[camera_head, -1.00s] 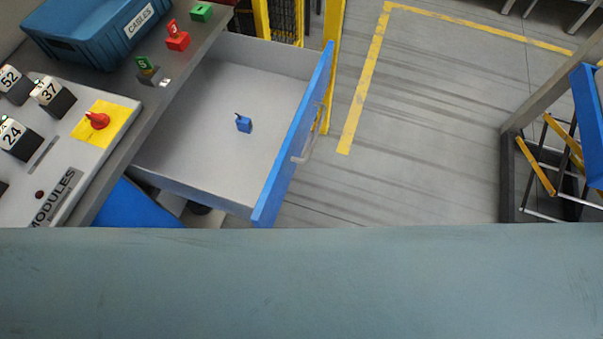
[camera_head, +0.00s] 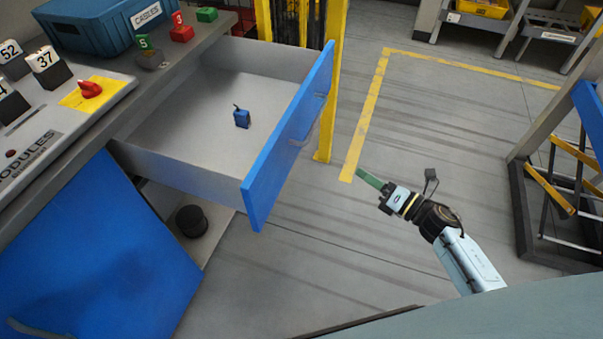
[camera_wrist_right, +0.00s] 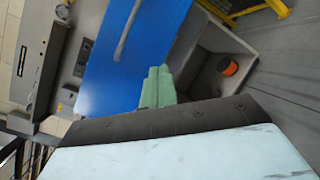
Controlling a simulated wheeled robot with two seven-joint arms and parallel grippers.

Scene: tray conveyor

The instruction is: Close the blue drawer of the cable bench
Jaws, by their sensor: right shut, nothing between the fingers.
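The blue drawer (camera_head: 290,135) of the cable bench (camera_head: 120,75) is pulled far out in the head view, with its handle on the outer face of its front. The fingers also show in the right wrist view (camera_wrist_right: 157,85), in front of a blue panel (camera_wrist_right: 130,50) with a handle. My left gripper is not in view.
A blue door (camera_head: 95,250) stands below the drawer. A yellow post (camera_head: 331,80) rises behind the drawer front. A blue bin (camera_head: 95,30) and colored blocks sit on the bench. A cart (camera_head: 540,190) stands at right; the floor between is clear.

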